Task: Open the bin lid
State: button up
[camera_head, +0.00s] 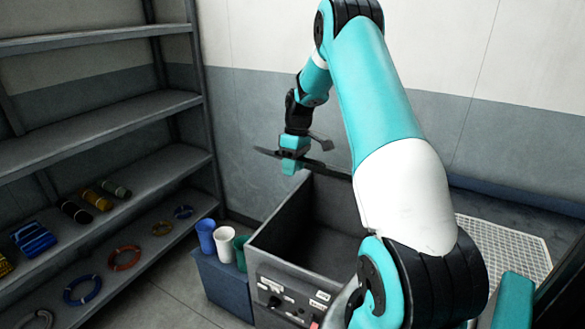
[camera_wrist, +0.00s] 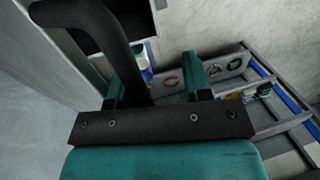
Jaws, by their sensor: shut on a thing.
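The grey bin (camera_head: 325,205) stands in the middle of the head view, with its top open and its inside showing. A thin dark shape, seen nearly edge-on above the bin's far end, looks like the raised lid (camera_head: 266,153). My gripper (camera_head: 291,168) is at this lid, above the far left corner of the bin. In the wrist view a dark bent handle (camera_wrist: 122,50) reaches down between the teal fingers of my gripper (camera_wrist: 160,82), close to the left finger. My gripper is shut on this handle. The exact contact is partly hidden.
Blue (camera_head: 205,236), white (camera_head: 225,244) and green (camera_head: 240,254) cups stand on a blue box (camera_head: 222,285) left of the bin. A grey shelf rack (camera_head: 100,133) with coils and spools fills the left. A wall stands close behind. A pale grating (camera_head: 505,245) lies right.

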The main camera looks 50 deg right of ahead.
jog(key=d+p+v, duration=0.3)
jog(key=p+v, duration=1)
jog(key=v, duration=0.4)
jog(key=shift+w+p, duration=0.3)
jog(key=shift+w, duration=0.05)
dwell(0.5)
jog(key=shift+d+f, duration=0.1)
